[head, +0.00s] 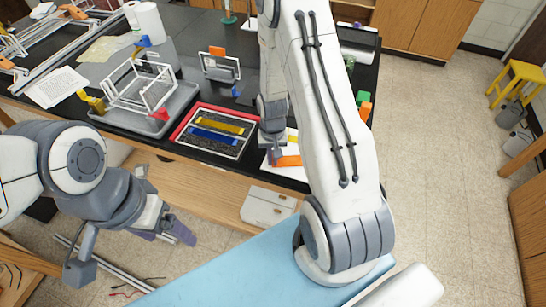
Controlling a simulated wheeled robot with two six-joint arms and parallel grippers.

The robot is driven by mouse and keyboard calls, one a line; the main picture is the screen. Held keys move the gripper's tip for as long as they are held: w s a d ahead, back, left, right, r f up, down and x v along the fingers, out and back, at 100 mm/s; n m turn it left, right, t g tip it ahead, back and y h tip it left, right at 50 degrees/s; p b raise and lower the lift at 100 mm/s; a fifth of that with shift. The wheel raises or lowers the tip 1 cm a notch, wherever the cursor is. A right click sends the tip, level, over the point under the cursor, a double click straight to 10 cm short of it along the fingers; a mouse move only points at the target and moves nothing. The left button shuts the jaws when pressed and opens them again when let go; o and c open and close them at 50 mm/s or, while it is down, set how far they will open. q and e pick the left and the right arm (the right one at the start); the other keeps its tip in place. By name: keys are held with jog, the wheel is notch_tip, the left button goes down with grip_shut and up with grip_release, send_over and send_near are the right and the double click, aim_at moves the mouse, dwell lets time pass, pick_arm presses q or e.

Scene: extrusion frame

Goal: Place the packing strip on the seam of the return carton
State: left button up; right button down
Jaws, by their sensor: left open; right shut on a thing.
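My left gripper (165,234) is at the lower left, in front of the bench edge, with its fingers apart and empty. My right gripper (272,148) reaches down over the bench beside the red-rimmed tray. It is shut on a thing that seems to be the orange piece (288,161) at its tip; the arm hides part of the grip. A white box (268,206) with a line across its front shows below the bench edge. I cannot tell whether it is the return carton, and no packing strip is clearly recognisable.
The red-rimmed tray (181,134) holds a yellow strip (220,125) and a blue strip (207,136). A white frame (143,86) stands on a grey tray to its left. Green and orange blocks (364,104) lie at the bench's right end. A yellow stool (518,80) stands far right.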

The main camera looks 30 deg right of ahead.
jog(key=shift+f, duration=0.15)
jog(key=c, duration=1)
grip_release()
